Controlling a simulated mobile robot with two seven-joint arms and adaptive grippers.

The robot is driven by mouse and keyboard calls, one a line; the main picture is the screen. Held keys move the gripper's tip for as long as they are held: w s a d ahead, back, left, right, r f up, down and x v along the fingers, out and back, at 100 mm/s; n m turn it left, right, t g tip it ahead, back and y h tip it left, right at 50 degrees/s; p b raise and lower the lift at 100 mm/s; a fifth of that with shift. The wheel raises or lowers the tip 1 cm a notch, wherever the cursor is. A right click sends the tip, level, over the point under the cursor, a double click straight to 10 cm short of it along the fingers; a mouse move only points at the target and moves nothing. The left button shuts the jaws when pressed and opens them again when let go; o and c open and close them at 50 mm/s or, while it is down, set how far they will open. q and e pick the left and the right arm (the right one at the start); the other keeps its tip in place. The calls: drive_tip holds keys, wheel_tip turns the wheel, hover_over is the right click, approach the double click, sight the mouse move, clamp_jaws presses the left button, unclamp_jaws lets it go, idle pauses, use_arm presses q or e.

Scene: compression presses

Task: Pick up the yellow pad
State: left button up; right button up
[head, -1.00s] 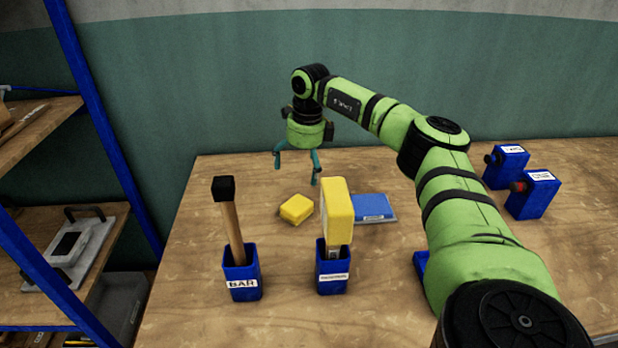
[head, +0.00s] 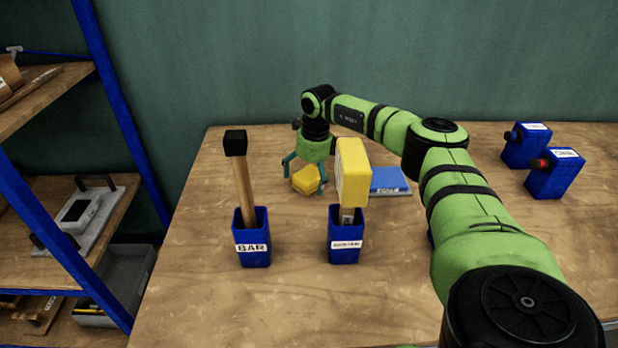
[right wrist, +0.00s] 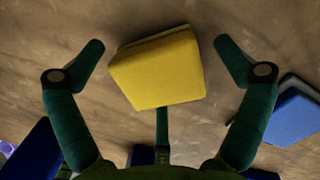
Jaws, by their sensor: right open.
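The yellow pad (head: 306,180) lies on the wooden table, behind the two blue holders. In the right wrist view the yellow pad (right wrist: 160,68) sits between the spread fingers, with a gap on each side. My right gripper (head: 306,176) is open and points down around the pad, low over the table. In the right wrist view the right gripper (right wrist: 160,48) shows its two dark green fingers apart and a third finger below the pad. My left gripper is not in view.
A blue holder marked BAR (head: 252,240) holds a black-tipped wooden stick. Another blue holder (head: 344,240) carries a yellow block (head: 353,172) just right of the gripper. A blue pad (head: 389,180) lies to the right. Two blue boxes (head: 553,174) stand at the far right.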

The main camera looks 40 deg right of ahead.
sight(308, 173)
drive_tip(key=c, duration=0.9)
drive_tip(key=shift+c, duration=0.4)
drive_tip(key=shift+r, duration=0.55)
wheel_tip(308, 173, up, 2)
drive_tip(key=shift+r+b, duration=0.25)
drive_tip(key=shift+b, duration=0.2)
drive_tip(key=s+d+r+b, duration=0.2)
drive_tip(key=s+r, duration=0.5)
drive_tip(key=s, duration=0.4)
drive_tip(key=shift+d+r, duration=0.25)
drive_tip(key=shift+d, duration=0.6)
